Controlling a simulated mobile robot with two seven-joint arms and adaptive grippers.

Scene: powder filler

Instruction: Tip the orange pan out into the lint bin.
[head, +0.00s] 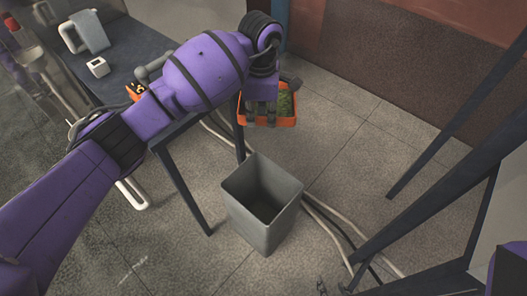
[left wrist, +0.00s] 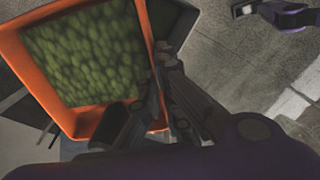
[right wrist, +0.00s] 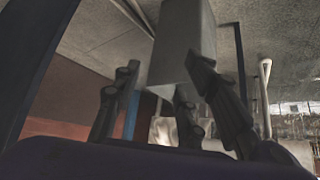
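The orange pan (head: 288,122) hangs in the air beyond the lint bin, filled with green lumpy stuff (head: 285,103). My left gripper (head: 259,113) is at the pan's near left side. In the left wrist view, its dark fingers (left wrist: 155,95) are closed around the wall of the pan (left wrist: 92,118), and the green contents are still inside. The lint bin (head: 247,212) is a grey, open-topped square bin standing on the floor, nearer than the pan. My right gripper (right wrist: 160,100) has its fingers spread with nothing between them; the bin (right wrist: 183,50) shows beyond them.
A dark table (head: 117,60) at the upper left holds a white jug (head: 88,32) and a small white block (head: 98,67). Pale hoses (head: 325,222) run along the floor behind the bin. Dark frame legs (head: 440,215) stand at the right. Floor around the bin is mostly clear.

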